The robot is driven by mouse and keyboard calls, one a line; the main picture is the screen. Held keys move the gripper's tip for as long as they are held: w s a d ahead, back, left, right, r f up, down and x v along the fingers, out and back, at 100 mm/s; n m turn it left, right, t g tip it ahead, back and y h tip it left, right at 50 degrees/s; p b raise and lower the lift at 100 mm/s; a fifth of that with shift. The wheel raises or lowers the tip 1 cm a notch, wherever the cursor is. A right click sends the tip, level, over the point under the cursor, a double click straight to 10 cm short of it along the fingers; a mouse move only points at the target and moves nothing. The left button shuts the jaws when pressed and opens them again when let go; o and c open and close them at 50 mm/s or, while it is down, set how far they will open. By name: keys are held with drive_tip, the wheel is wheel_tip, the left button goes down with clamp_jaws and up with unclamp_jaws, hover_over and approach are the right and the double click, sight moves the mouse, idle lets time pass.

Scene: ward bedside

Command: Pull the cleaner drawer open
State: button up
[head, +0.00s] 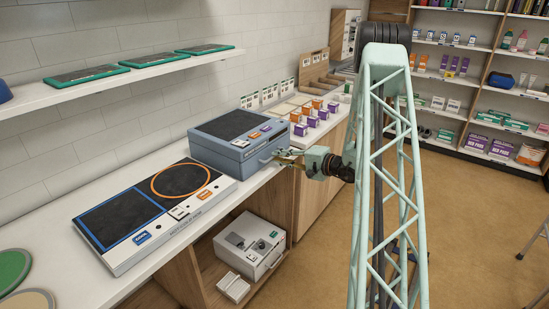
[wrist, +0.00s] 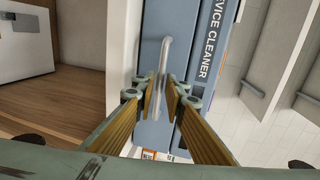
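The cleaner (head: 238,138) is a blue-grey box with a dark top, standing on the counter. Its drawer front (wrist: 150,60) looks flush with the body in the wrist view, where "DEVICE CLEANER" lettering shows on the panel beside it. A pale bar handle (wrist: 166,55) runs up and down in the wrist view. My gripper (wrist: 163,90) is at the handle, with one tan finger on each side of it. A narrow gap seems to show between fingers and bar; contact is not clear. In the head view, my gripper (head: 279,160) reaches the cleaner's front from the right.
A flat panel (head: 155,212) with a blue square and an orange ring lies left of the cleaner. Small orange and purple boxes (head: 315,110) stand behind it. A white device (head: 249,246) sits on the shelf below the counter. Open floor (head: 320,265) lies before the counter.

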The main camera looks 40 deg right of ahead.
drive_tip(key=shift+x, duration=1.2)
clamp_jaws()
drive_tip(key=shift+s+d, duration=0.1)
